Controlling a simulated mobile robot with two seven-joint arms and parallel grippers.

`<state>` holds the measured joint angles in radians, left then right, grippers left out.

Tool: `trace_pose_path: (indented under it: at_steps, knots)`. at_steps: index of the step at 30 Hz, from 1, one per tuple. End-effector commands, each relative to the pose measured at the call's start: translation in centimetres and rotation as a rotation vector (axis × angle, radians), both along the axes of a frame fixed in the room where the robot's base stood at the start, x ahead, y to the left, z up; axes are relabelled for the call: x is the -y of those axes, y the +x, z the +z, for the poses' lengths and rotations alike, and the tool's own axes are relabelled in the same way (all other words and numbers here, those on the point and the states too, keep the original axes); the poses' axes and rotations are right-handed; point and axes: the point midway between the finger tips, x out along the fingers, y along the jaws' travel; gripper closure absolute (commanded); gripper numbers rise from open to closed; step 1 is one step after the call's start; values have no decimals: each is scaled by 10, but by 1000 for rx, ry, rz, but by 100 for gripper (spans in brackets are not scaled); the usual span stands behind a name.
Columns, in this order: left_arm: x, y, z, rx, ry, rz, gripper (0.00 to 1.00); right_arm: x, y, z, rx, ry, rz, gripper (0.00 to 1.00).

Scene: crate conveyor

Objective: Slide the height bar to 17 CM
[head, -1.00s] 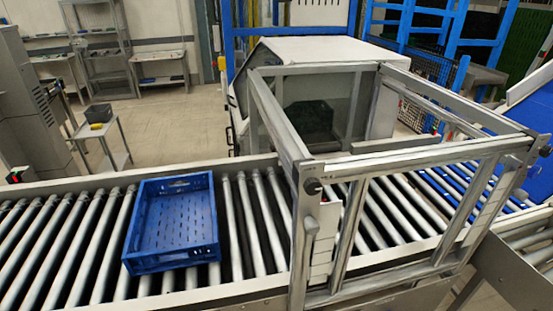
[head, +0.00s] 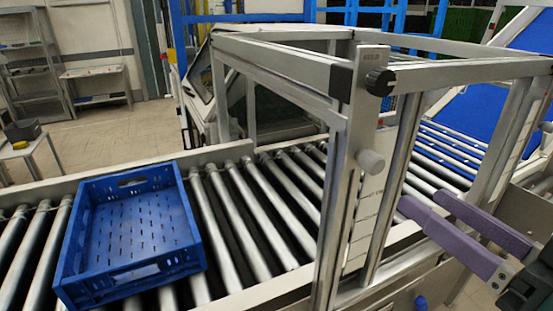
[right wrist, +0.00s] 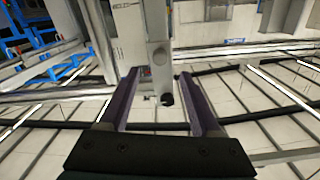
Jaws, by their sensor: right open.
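The height bar appears to be the metal bar (head: 280,62) along the top of the frame over the conveyor; I cannot be sure which part slides. A black knob (head: 380,82) sits at the near corner of the frame, with a grey round handle (head: 370,162) below it on the upright. A pale scale strip (head: 360,225) runs down that upright; its marks are too small to read. My right gripper (head: 424,203) is open, its purple fingers right of the upright and lower than the grey handle. In the right wrist view a post end shows between the fingers (right wrist: 160,75). My left gripper is not in view.
A blue crate (head: 128,235) lies on the roller conveyor (head: 235,240) left of the frame. The frame's other uprights and rails stand close around my right gripper. Open floor shows at the back left.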

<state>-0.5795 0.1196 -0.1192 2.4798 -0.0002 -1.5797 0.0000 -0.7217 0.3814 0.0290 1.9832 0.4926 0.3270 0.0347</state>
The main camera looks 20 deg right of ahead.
Motion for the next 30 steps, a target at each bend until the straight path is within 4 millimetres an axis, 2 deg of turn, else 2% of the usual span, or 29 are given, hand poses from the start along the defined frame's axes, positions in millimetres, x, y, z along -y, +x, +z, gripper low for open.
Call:
trace_pose_path:
  at_steps: [6,12,18,22,30]
  knots:
    - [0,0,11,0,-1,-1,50,-2,28,6,7,0,0,36]
    - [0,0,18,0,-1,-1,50,-5,63,5,5,0,0,36]
    - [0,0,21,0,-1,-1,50,-8,88,4,3,0,1,36]
    - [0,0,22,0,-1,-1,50,-8,95,3,2,0,2,36]
    - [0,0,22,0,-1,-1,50,-8,97,2,1,-1,2,36]
